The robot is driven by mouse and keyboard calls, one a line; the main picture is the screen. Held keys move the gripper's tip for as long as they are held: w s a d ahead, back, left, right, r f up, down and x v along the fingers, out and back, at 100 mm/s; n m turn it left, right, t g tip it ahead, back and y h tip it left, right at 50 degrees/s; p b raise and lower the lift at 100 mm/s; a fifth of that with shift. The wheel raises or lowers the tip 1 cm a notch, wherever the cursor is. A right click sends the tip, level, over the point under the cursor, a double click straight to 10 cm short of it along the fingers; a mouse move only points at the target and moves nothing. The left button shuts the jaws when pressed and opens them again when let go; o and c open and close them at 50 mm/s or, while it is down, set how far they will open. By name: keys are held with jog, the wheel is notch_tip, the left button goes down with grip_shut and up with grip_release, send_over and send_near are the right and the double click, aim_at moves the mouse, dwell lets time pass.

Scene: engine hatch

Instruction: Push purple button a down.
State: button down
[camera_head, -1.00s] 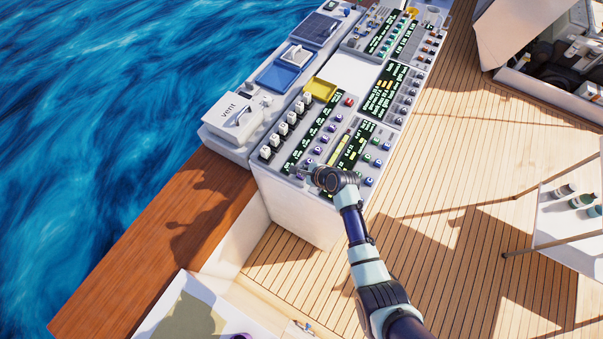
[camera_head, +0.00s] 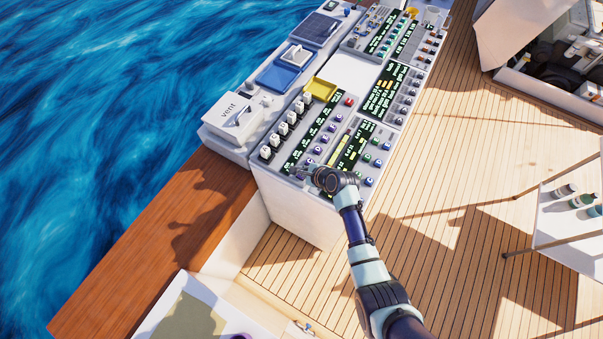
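A row of small purple buttons (camera_head: 317,150) runs along the near console panel, beside a dark strip of green text. The letters on the buttons are too small to read, so I cannot tell which one is a. My gripper (camera_head: 304,170) is over the near end of this row, pointing left, low over the panel. Its fingertips are tiny here and partly merge with the buttons. I cannot tell whether it touches a button, and the gripper body hides part of the panel under it.
White switches (camera_head: 283,129) line the panel's left side. A yellow tray (camera_head: 320,89) and a red button (camera_head: 349,101) are at its far end. More coloured buttons (camera_head: 372,146) are on the right. A white vent box (camera_head: 233,116) stands left.

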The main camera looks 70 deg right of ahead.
jog(key=shift+f+b, duration=0.55)
jog(key=shift+f, duration=0.5)
dwell(0.7)
jog(key=shift+r, duration=0.1)
jog(key=shift+r+p, duration=1.15)
jog(key=shift+p, duration=0.15)
jog(key=shift+r, duration=0.1)
notch_tip(320, 180, up, 5)
jog(key=p, duration=0.5)
